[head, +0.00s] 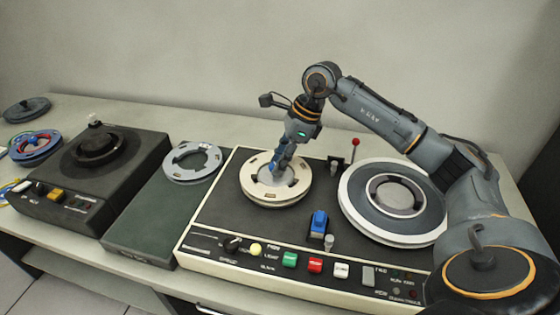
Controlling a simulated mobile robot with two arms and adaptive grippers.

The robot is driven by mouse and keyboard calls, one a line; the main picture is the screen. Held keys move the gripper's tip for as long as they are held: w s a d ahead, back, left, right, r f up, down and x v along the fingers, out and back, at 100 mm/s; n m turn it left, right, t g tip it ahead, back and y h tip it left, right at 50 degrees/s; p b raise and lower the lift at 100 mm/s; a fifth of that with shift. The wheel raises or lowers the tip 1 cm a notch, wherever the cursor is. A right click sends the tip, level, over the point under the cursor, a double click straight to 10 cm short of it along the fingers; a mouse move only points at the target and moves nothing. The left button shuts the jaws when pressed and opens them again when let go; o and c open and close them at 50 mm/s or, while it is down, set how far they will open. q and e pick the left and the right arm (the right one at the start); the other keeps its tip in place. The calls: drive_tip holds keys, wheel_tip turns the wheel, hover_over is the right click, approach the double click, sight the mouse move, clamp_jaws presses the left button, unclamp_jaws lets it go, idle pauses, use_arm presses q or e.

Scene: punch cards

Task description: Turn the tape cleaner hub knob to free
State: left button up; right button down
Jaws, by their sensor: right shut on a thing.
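The large black-topped machine with a cream front, which looks like the tape cleaner (216,222), stands on the bench. A cream reel (262,197) lies flat on its left side. My right gripper (276,168) points down at the middle of this reel and is shut on the hub knob there. The fingers mostly hide the knob, so I cannot tell its setting. A larger grey reel with a white rim (352,212) sits on the machine's right side. My left gripper is not in view.
A blue-topped part (319,222) and a red-tipped lever (355,143) stand up between the reels. Coloured buttons (289,259) line the front panel. A loose grey reel (192,161) lies on a dark green pad (150,222) at left, beside a black machine (130,158).

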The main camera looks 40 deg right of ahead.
drive_tip(key=shift+n, duration=0.6)
drive_tip(key=c, duration=1)
unclamp_jaws()
drive_tip(key=shift+w, duration=0.1)
drive_tip(key=shift+r, duration=0.15)
drive_tip(key=v, duration=1.1)
drive_tip(key=shift+d+r, duration=0.2)
drive_tip(key=shift+r, duration=0.15)
drive_tip(key=shift+w, duration=0.1)
